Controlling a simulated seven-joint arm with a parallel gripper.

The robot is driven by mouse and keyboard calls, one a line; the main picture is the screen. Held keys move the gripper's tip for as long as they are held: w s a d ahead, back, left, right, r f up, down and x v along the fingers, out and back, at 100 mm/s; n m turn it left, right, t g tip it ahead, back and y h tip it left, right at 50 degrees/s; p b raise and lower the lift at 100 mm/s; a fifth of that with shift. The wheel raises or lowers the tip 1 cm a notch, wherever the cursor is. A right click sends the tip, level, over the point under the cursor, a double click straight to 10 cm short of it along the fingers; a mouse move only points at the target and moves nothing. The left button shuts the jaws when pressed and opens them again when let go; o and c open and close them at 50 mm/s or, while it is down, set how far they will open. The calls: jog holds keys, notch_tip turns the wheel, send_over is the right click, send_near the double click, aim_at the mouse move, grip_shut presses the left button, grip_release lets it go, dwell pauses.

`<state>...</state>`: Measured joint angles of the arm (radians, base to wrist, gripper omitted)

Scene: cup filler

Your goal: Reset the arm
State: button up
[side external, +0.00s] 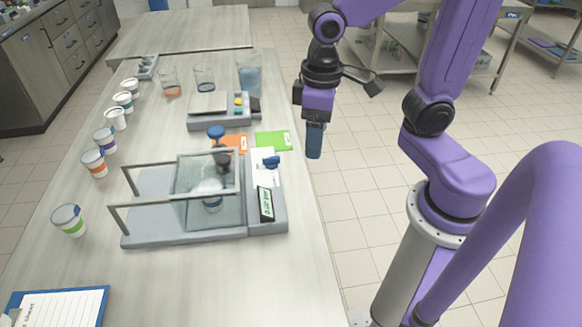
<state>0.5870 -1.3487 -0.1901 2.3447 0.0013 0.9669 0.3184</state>
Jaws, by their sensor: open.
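My gripper (314,140) hangs pointing down at the end of my purple arm, right of the table's edge and over the tiled floor. Its fingers are seen edge-on, so the gap between them does not show. Nothing shows in its grasp, and it touches nothing. The cup filler (218,190), a grey device with a clear box, stands on the table to the left of my gripper.
Several cups with coloured bands (69,220) stand along the table's left side. A scale (210,104), beakers (248,75), a green card (272,140) and an orange card (230,143) lie farther back. A clipboard (70,307) lies at front left. Space around my gripper is clear.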

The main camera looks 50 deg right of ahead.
jog(key=s+d+f+n, duration=0.1)
jog(key=s+d+n, duration=0.1)
jog(key=s+n, duration=0.5)
jog(key=s, duration=0.3)
jog(key=shift+s+f+n, duration=0.15)
jog(key=shift+f+n, duration=0.1)
jog(key=shift+n, duration=0.05)
dwell(0.4)
